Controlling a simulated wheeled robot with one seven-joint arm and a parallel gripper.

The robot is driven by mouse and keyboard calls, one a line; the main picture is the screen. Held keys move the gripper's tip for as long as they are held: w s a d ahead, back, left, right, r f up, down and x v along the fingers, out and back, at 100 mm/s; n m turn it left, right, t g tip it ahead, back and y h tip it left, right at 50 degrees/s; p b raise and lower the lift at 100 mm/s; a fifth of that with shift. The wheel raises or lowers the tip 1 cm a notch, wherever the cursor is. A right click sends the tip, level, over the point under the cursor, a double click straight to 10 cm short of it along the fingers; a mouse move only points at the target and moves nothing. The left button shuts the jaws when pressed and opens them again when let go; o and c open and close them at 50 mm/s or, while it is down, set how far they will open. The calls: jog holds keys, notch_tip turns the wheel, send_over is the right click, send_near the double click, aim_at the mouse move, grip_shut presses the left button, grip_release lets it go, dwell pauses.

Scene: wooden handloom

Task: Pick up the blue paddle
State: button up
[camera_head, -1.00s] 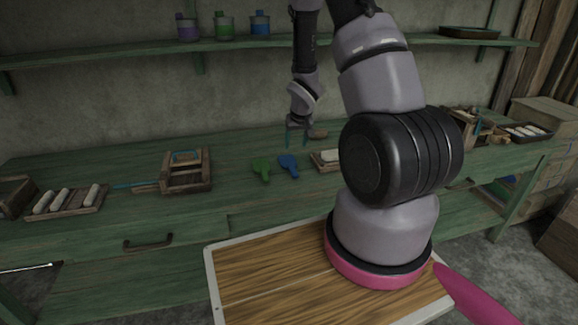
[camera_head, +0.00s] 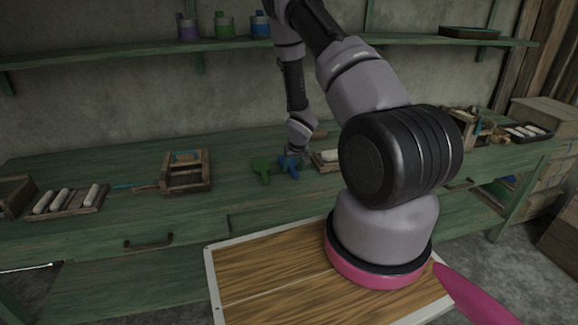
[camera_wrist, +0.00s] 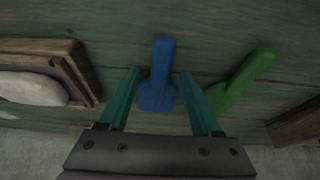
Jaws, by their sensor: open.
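The blue paddle (camera_wrist: 159,85) lies on the green workbench in the wrist view, between the two teal fingers of my gripper (camera_wrist: 157,90). Its narrow handle points to the top of that view and its wide end is nearer my gripper. The fingers are apart, one on each side, with a gap to the paddle. In the head view my gripper (camera_head: 291,164) is down at the blue paddle (camera_head: 291,172) and partly covers it. The exact height above the bench is hard to tell.
A green paddle (camera_wrist: 238,80) lies close on the right in the wrist view, beside the right finger; the head view shows it left of the blue one. A wooden tray (camera_wrist: 83,72) with a pale roll is on the left. A wooden box (camera_head: 187,174) stands further left in the head view.

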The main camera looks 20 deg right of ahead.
jog(key=shift+w+f, duration=0.2)
jog(key=shift+f, duration=0.2)
jog(key=shift+f, duration=0.2)
grip_shut()
